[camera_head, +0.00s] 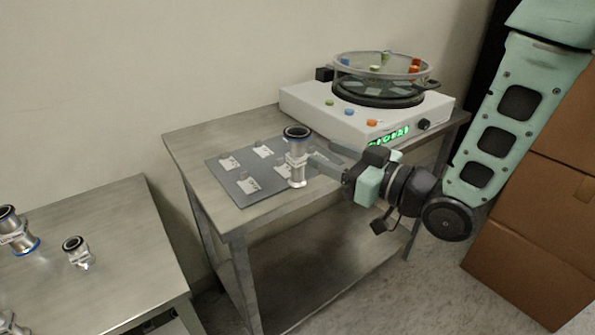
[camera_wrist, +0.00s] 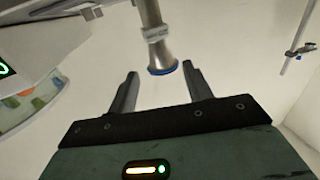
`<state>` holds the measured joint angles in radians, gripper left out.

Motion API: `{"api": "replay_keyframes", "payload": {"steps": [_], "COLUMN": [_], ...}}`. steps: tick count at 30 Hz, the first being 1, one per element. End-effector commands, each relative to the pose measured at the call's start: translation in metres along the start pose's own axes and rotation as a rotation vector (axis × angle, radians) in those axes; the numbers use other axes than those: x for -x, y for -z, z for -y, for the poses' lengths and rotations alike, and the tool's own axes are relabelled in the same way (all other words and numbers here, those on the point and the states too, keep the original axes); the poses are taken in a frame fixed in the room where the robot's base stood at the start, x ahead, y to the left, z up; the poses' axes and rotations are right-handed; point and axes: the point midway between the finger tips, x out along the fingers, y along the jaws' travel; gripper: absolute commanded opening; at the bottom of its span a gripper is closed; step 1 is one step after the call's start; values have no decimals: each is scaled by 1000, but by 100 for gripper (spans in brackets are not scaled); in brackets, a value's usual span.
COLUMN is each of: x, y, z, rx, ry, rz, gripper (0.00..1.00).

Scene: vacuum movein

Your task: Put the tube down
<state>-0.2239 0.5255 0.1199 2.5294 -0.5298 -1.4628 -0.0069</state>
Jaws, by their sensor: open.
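The tube (camera_head: 297,163) is a silver metal fitting with a wide, dark-rimmed top. In the head view it stands upright at the right front part of the grey mat (camera_head: 262,204) on the metal table. In the wrist view the tube (camera_wrist: 158,45) shows its flared end with a blue ring, in line with the gap between my fingertips. My gripper (camera_head: 316,164) comes from the right, close beside the tube. In the wrist view my gripper (camera_wrist: 160,72) is open, its two fingers apart and not closed on the tube. The tube's foot is partly hard to make out.
A white machine (camera_head: 345,113) with a green display and a clear round bowl (camera_head: 380,66) of coloured pieces stands behind the mat. Several white labels lie on the mat. Another table (camera_head: 110,240) at left holds more metal fittings (camera_head: 77,252). Cardboard boxes (camera_head: 525,235) stand at right.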

Motion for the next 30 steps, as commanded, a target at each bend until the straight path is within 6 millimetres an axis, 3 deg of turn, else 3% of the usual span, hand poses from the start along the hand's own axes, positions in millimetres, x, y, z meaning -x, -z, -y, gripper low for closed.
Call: {"api": "replay_keyframes", "payload": {"steps": [4,14,21,30], "x": [-31,-58,-92,-100], "y": [2,2,4,3], "z": [1,1,1,1], "rx": [-1,0,-1,-1], "ry": [3,1,1,0], "rz": [-2,0,0,0], "gripper": [50,50,50,50]}}
